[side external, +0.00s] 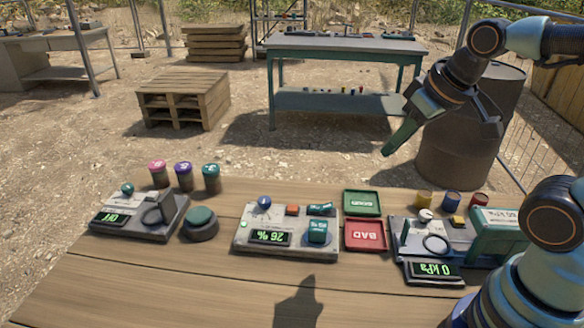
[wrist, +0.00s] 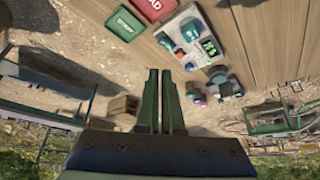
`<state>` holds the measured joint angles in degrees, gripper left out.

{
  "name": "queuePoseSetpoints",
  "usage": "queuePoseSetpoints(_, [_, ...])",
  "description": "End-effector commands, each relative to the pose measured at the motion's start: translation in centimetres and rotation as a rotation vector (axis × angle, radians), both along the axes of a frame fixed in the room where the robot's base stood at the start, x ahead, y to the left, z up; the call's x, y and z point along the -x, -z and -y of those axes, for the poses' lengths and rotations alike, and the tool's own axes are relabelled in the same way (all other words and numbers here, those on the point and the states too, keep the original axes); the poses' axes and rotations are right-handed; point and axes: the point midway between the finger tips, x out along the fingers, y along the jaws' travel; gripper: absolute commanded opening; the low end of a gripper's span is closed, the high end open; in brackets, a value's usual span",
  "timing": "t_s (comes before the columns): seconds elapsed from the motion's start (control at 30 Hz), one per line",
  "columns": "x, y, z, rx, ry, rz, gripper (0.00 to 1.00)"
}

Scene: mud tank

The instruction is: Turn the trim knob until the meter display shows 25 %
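The meter panel (side external: 288,227) is a pale grey unit on the wooden table, left of the green and red trays. Its lit green display (side external: 270,237) appears to read 26 %. The trim knob looks to be the small blue round knob (side external: 264,201) at its back edge. The panel also shows in the wrist view (wrist: 180,22), where the knob is too small to read. My gripper (side external: 386,153) hangs in the air behind and right of the panel, clear of the knob. Its green fingers (wrist: 159,71) lie close together with nothing between them.
A green tray (side external: 362,203) and a red tray (side external: 366,235) lie right of the panel. A pressure unit (side external: 432,270) reading 0 kPa is farther right. A dark teal button (side external: 201,223), a switch unit (side external: 138,220) and several capped jars stand left. The table front is clear.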

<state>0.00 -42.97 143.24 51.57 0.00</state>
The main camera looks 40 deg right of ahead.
Motion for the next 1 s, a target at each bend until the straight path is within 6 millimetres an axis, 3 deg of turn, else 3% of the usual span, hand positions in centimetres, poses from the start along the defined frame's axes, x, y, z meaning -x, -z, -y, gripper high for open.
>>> queuePoseSetpoints(0.03, [0.0, 0.0, 0.0, 0.000, 0.000, -0.001, 0.27])
queuePoseSetpoints(0.13, [-0.6, -0.4, -0.2, -0.005, 0.003, -0.012, 0.65])
queuePoseSetpoints(0.17, [-0.9, -0.6, -0.3, -0.007, 0.005, -0.018, 0.70])
queuePoseSetpoints(0.4, [-5.6, -2.5, -1.7, -0.041, 0.044, -0.114, 0.70])
queuePoseSetpoints(0.6, [-10.6, -2.8, -3.5, -0.063, 0.086, -0.201, 0.70])
queuePoseSetpoints(0.77, [-14.5, -1.8, -5.2, -0.075, 0.122, -0.272, 0.70])
queuePoseSetpoints(1.0, [-19.7, 1.8, -8.2, -0.078, 0.181, -0.376, 0.70])
